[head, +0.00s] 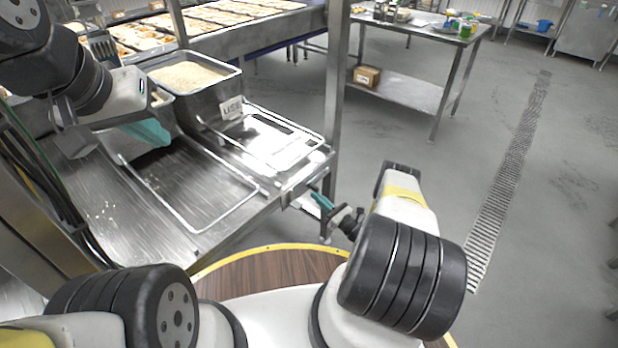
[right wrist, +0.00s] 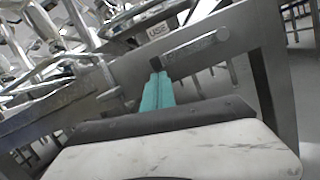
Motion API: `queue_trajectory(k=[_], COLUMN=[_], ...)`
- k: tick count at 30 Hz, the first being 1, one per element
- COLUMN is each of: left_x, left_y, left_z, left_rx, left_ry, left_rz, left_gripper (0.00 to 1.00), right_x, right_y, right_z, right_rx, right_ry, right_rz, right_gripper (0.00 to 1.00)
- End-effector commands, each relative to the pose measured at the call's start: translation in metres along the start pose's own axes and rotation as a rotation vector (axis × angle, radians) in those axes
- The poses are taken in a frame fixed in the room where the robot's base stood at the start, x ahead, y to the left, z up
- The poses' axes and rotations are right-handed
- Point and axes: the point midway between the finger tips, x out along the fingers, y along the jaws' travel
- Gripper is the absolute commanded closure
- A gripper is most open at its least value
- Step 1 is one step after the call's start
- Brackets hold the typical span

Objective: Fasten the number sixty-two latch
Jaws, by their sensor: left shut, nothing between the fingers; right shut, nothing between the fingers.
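A metal fitting with a bar-like handle (right wrist: 195,48) sticks out from a steel post in the right wrist view. It may be the latch; I can read no number sixty-two on it. My right gripper (head: 322,201) is shut and empty by the near right corner of the steel table. In the right wrist view its teal fingers (right wrist: 157,92) point at the fitting, just below the bar; I cannot tell whether they touch it. My left gripper (head: 150,132) is shut and empty above the table at left, in front of the rice container.
A steel container of rice (head: 190,76) with a "USE" label (head: 231,108) stands on the steel table (head: 110,205). A lid-like metal tray (head: 270,138) lies beside it. An upright post (head: 335,90) rises at the table's right corner. Open floor (head: 400,145) lies to the right.

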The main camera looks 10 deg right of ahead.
Motion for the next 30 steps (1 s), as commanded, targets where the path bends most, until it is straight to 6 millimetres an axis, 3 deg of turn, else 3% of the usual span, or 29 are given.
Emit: queue_trajectory(k=[14, 30], left_x=[0.0, 0.0], left_y=[0.0, 0.0], left_z=[0.0, 0.0], left_rx=[0.0, 0.0], left_ry=[0.0, 0.0], left_rz=[0.0, 0.0], left_gripper=[1.0, 1.0], right_x=[0.002, 0.015], right_y=[0.001, 0.005], right_z=[0.01, 0.066], right_rx=[0.076, 0.52], right_ry=[-0.002, -0.004], right_rz=[-0.021, -0.131], right_gripper=[1.0, 1.0])
